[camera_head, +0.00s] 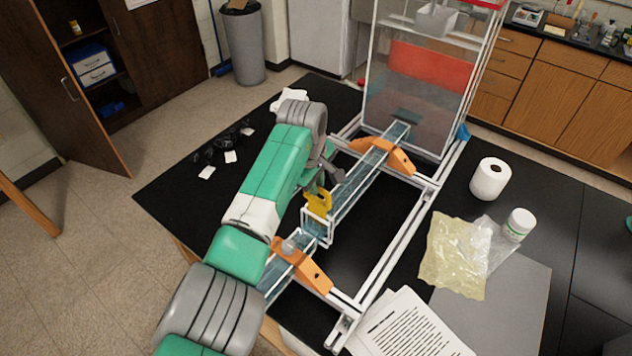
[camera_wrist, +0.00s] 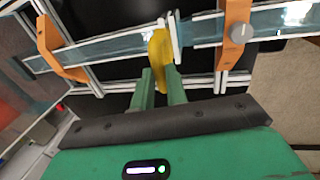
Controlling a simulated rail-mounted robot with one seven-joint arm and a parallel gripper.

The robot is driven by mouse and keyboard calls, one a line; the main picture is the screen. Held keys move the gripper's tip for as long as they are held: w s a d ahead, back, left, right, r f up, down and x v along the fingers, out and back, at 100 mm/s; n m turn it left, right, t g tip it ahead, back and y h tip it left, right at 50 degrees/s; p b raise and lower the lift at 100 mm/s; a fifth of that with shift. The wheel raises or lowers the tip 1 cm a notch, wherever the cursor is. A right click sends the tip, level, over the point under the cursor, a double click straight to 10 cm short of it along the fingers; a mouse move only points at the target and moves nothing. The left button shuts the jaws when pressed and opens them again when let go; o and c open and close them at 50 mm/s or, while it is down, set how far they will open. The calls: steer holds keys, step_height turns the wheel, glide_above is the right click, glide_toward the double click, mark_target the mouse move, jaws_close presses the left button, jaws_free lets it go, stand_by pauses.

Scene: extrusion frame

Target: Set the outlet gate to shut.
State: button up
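The outlet gate shows as a yellow handle (camera_head: 318,202) beside a white-edged upright frame across the clear channel (camera_head: 362,176). Whether the gate stands raised or lowered cannot be told. In the wrist view the yellow handle (camera_wrist: 159,48) stands ahead of my gripper (camera_wrist: 161,82), its near end between the two green fingers. The fingers are a little apart, about the handle's width; contact on both sides is not clear. In the head view my gripper (camera_head: 328,178) is at the handle, partly hidden by my arm.
The channel rests on orange brackets (camera_head: 399,158) in a metal extrusion frame (camera_head: 398,228). A clear tank (camera_head: 415,110) stands at the channel's far end. A grey knob (camera_wrist: 240,33) sits on the near bracket. A paper roll (camera_head: 490,179), bags and papers lie to the right.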

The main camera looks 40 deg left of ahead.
mark_target(316, 200)
steer(key=shift+f+b, duration=0.85)
steer(key=shift+f, duration=2)
jaws_close()
steer(key=o, duration=0.7)
jaws_free()
steer(key=shift+o, duration=0.2)
steer(key=shift+r, duration=0.4)
step_height(316, 200, up, 7)
steer(key=s+p, duration=0.1)
steer(key=shift+s, duration=0.25)
steer(key=shift+d, duration=0.1)
